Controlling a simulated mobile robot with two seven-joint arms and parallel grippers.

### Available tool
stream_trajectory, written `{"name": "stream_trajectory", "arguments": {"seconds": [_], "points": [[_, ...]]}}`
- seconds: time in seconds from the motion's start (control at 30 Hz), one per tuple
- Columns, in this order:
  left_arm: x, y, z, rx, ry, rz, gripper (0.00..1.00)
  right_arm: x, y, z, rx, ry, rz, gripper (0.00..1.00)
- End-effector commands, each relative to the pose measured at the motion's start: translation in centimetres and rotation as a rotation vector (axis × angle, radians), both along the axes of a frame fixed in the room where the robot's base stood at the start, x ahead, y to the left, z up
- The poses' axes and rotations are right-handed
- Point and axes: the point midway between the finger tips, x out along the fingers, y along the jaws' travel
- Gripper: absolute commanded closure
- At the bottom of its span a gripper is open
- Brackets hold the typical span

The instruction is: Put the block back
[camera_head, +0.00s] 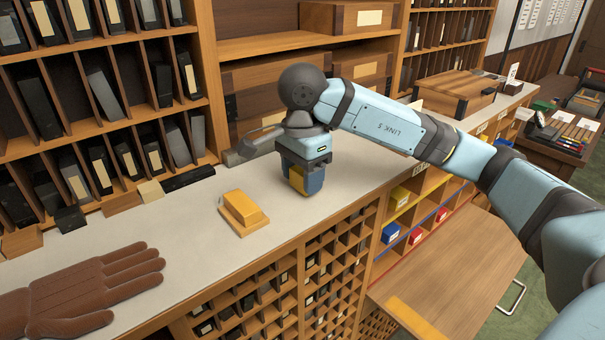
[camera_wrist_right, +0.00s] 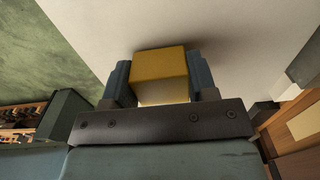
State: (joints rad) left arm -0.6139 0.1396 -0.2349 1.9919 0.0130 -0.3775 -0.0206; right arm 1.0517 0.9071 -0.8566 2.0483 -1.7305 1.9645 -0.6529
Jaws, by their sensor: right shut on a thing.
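My right gripper (camera_head: 303,182) points down over the pale counter, its blue fingers shut on a yellow block (camera_head: 297,178). In the right wrist view the yellow block (camera_wrist_right: 160,68) sits between the two fingers, with the pale counter surface beyond it. I cannot tell whether the block touches the counter. To the left of the gripper, a second yellow block (camera_head: 241,207) lies on a flat yellow-orange base (camera_head: 256,224) on the counter. My left gripper is not in view.
A brown glove or hand shape (camera_head: 90,290) lies at the counter's left front. Shelves of dark upright blocks (camera_head: 100,90) stand behind. A grey object (camera_head: 250,147) is behind the gripper. Pigeonholes (camera_head: 280,290) run below the front edge. Bare counter (camera_head: 190,235) lies around the second block.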

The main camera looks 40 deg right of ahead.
Motion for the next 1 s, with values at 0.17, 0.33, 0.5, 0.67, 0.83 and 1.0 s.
{"name": "stream_trajectory", "arguments": {"seconds": [0.17, 0.33, 0.5, 0.67, 0.83, 1.0], "points": [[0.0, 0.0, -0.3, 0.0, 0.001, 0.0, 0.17, 0.0, 0.0, -0.2, 0.0, 0.0, 0.0, 0.25], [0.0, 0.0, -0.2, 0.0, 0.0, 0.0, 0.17, 0.0, 0.0, -0.2, 0.0, 0.0, 0.0, 0.22], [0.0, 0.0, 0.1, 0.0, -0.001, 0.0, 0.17, 0.0, 0.0, 0.1, 0.0, 0.0, 0.0, 0.22], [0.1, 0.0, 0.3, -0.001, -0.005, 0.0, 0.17, 0.1, 0.0, 1.8, 0.001, -0.004, 0.001, 0.22], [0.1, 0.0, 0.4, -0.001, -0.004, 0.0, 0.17, 0.1, 0.0, 5.4, -0.002, -0.006, 0.0, 0.22], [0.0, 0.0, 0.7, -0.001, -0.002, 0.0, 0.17, 0.1, 0.0, 8.5, -0.001, -0.004, 0.0, 0.22]]}}
